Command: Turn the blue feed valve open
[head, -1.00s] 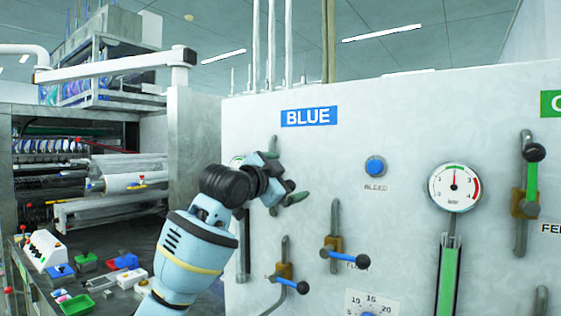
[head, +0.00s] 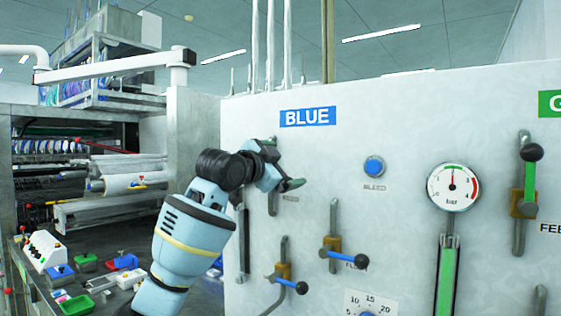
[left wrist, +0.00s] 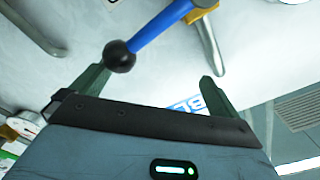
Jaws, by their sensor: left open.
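A blue valve lever (left wrist: 163,27) with a black ball knob (left wrist: 120,56) shows in the left wrist view. It slants from its mount at the top down toward my fingers. My left gripper (left wrist: 150,82) is open; the knob shows in the gap between the fingertips, closer to the left one, and I see no grip on it. In the head view my left gripper (head: 288,172) is in front of the panel below the BLUE sign (head: 308,116) and hides most of the valve there. A pipe end (head: 272,203) shows below it. My right gripper is not in view.
Two other blue-handled valves, one right (head: 333,250) and one lower (head: 284,278), stick out of the white panel (head: 400,120). A blue bleed button (head: 374,167), a gauge (head: 453,188) and a green-handled valve (head: 530,180) are farther right. A cluttered bench stands left.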

